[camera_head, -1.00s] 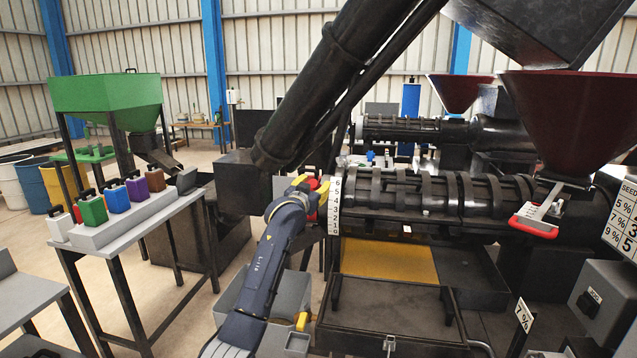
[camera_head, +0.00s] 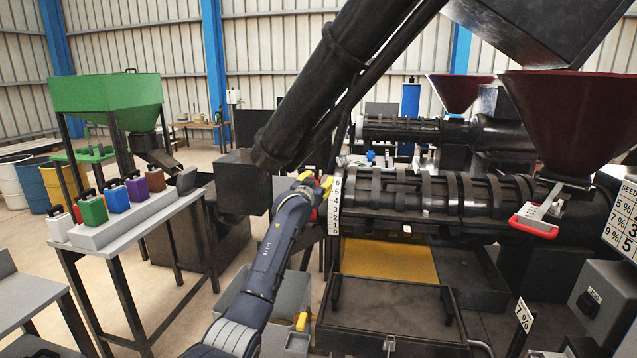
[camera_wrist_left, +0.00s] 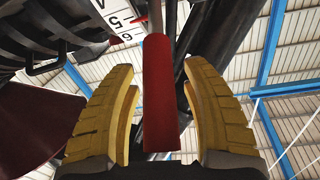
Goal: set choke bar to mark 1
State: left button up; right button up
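The choke bar's red handle (camera_wrist_left: 160,95) stands between the two yellow fingers of my left gripper in the left wrist view. Gaps show on both sides of it, so the fingers are open around it and apart from it. In the head view my left gripper (camera_head: 318,182) is at the left end of the press barrel and hides most of the handle. The white number scale (camera_head: 334,207) runs from 6 at the top to 0 at the bottom. In the left wrist view a small red pointer (camera_wrist_left: 142,18) lies near the 5. My right gripper is not in view.
The black press barrel (camera_head: 450,190) lies just right of the scale. A thick black inclined tube (camera_head: 315,85) rises above my gripper. A red-handled tag (camera_head: 534,226) hangs under the dark red hopper (camera_head: 570,120). A bench (camera_head: 140,225) with coloured canisters stands left.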

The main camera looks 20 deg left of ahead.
pick_arm(q)
grip_shut()
jog(key=shift+f, duration=0.15)
dwell(0.4)
